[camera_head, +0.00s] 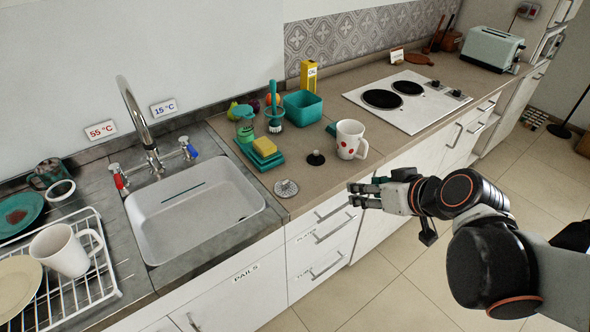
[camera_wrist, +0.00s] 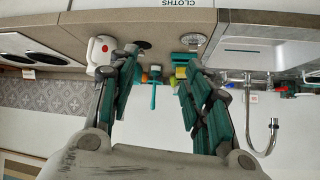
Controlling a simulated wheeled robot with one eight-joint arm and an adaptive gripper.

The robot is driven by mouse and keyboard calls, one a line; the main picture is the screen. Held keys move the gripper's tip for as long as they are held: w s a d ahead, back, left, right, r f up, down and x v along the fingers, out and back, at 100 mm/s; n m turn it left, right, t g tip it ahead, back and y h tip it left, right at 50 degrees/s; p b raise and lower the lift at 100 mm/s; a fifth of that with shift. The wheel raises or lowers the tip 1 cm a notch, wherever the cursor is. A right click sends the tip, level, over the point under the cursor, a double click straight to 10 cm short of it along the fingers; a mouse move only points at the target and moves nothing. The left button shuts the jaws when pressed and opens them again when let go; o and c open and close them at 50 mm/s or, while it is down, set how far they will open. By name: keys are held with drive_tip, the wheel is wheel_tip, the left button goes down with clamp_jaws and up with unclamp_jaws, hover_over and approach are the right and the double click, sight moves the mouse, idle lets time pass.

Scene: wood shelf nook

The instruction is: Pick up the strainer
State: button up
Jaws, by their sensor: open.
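The strainer (camera_head: 286,188) is a small round metal disc with a dark knob. It lies on the brown counter near its front edge, just right of the sink. It also shows near the top of the wrist view (camera_wrist: 194,38), close to the right finger. My gripper (camera_head: 351,195) is open and empty, in front of the counter and to the right of the strainer in the head view. In the wrist view the gripper's teal-padded fingers (camera_wrist: 161,57) stand apart. The strainer is apart from the fingers.
A black plug (camera_head: 316,159) and a white mug with red spots (camera_head: 350,139) stand near the strainer. A yellow sponge (camera_head: 264,146) sits on a teal holder behind it. The sink (camera_head: 190,205) lies to the left, and drawer handles (camera_head: 328,237) stick out below the counter.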

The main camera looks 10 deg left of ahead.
drive_tip(key=w+a+f+n+y+b, duration=0.2)
drive_tip(key=w+a+f+n+y, duration=0.25)
drive_tip(key=a+f, duration=0.5)
drive_tip(key=b, duration=0.2)
approach(287, 182)
drive_tip(key=x, duration=0.3)
drive_tip(key=shift+w+a, duration=0.3)
drive_tip(key=shift+a, duration=0.05)
drive_tip(key=b+x, duration=0.2)
drive_tip(key=x, duration=0.3)
drive_tip(key=shift+f, duration=0.25)
drive_tip(key=shift+r, duration=0.1)
drive_tip(key=c, duration=1.1)
